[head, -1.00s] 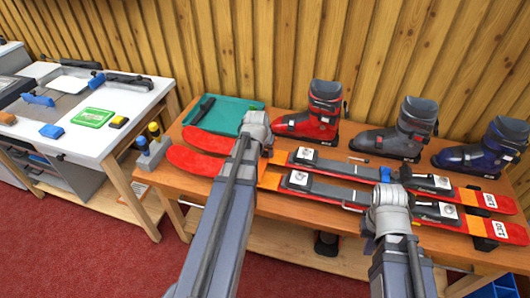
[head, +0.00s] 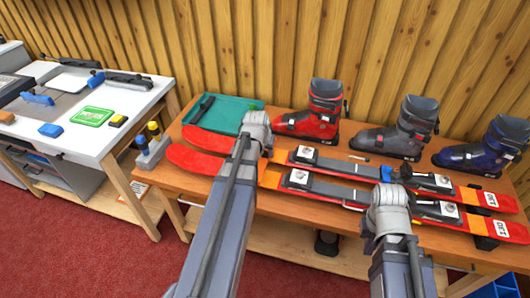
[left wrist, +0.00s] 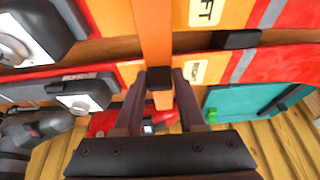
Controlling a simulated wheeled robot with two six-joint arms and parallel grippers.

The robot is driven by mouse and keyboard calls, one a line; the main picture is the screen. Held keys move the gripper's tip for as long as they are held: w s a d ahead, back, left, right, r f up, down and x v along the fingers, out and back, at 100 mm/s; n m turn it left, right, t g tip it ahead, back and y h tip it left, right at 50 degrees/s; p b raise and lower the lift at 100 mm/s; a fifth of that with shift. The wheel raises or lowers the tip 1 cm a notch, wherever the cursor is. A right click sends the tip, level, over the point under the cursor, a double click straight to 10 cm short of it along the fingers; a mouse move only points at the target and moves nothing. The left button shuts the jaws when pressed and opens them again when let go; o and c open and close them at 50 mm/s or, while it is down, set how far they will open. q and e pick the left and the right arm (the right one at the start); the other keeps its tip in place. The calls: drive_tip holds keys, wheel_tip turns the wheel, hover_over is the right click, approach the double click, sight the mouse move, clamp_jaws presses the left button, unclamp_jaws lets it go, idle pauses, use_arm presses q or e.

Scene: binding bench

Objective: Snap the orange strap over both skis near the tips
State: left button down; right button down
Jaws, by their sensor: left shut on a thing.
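Two red skis lie side by side on the bench, with rounded red tips at the left: the rear ski (head: 208,140) and the front ski (head: 194,161). In the left wrist view, the skis' labels (left wrist: 206,11) and (left wrist: 195,72) show, and the orange strap (left wrist: 153,35) runs across one ski and the gap to the other. My left gripper (left wrist: 160,79) is shut on the strap's black end piece, above the second ski. Whether the strap is fastened cannot be seen. In the head view my left arm hides the strap. My right gripper (head: 387,174) is by the bindings, its fingers mostly hidden.
Red (head: 312,122), grey (head: 395,142) and blue (head: 482,158) boots stand along the back of the bench. A teal tray (head: 224,112) lies behind the ski tips. A holder with blue and yellow-topped items (head: 152,150) stands at the left end. A white-topped workbench (head: 75,135) is further left.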

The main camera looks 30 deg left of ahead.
sight(265, 157)
use_arm(q)
drive_tip(key=shift+f+b, duration=1.6)
drive_tip(key=shift+f, duration=0.05)
drive_tip(key=shift+r, duration=0.1)
drive_tip(key=shift+c, duration=2.1)
unclamp_jaws()
drive_tip(key=shift+o, duration=0.4)
drive_tip(key=o, duration=0.3)
drive_tip(key=shift+o, duration=0.2)
